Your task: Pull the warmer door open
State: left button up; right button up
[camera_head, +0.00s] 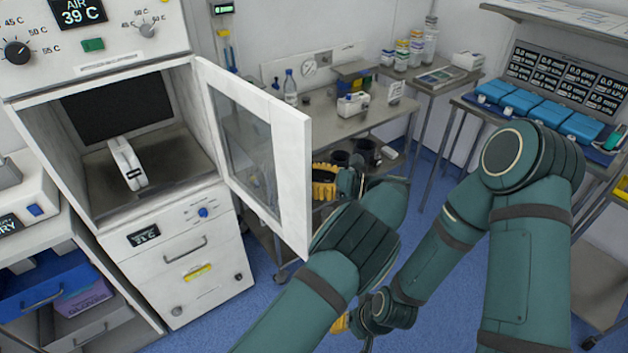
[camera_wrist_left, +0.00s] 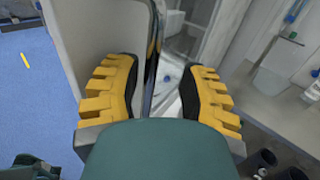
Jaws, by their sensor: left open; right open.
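The warmer (camera_head: 110,170) stands at the left, and its upper chamber (camera_head: 125,165) is exposed. Its white-framed glass door (camera_head: 292,185) is swung well out from the opening, hinged on the right side. My left gripper (camera_head: 325,181) is open on the door's outer side, partly hidden by the door edge and my arm. In the left wrist view, a chrome handle bar (camera_wrist_left: 152,70) runs between the open yellow fingers of my left gripper (camera_wrist_left: 158,95); contact is unclear. My right gripper (camera_head: 342,323) is low, clear of the door, and partly hidden by my left arm.
A white device (camera_head: 127,163) sits inside the chamber. A table with blue packs (camera_head: 520,100) stands at the right. Blue floor (camera_head: 435,170) shows between them.

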pick_arm(q)
notch_tip(320, 180, up, 10)
dwell(0.4)
jog(key=shift+d+f, duration=0.15)
